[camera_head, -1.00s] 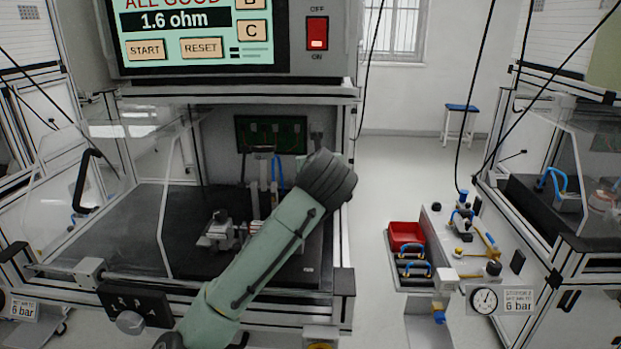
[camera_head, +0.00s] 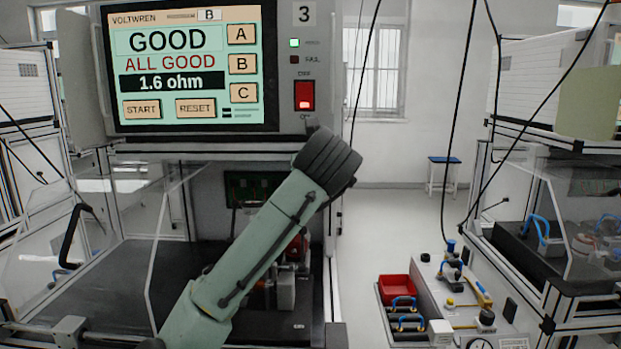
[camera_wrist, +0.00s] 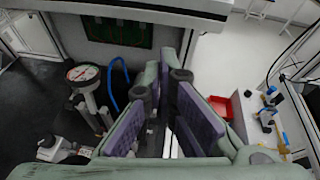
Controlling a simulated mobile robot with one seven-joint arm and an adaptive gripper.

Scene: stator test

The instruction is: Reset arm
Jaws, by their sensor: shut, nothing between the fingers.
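My gripper (camera_wrist: 166,88) shows in the wrist view with its two padded fingers close together and empty. In the head view my green arm rises from the bottom across the test bay and hides the gripper and part of the bay. In the wrist view the fingers are above the bay, to the right of a post with a round dial gauge (camera_wrist: 84,73). The tester screen (camera_head: 185,62) reads GOOD, ALL GOOD and 1.6 ohm, with B at the top.
A clear guard (camera_head: 165,260) stands at the bay's left. A red bin (camera_head: 395,288) and a side bench (camera_head: 432,295) with blue-handled tools are at right. A blue stool (camera_head: 444,161) stands farther back. Cables hang at right. Open floor (camera_head: 385,225) lies between.

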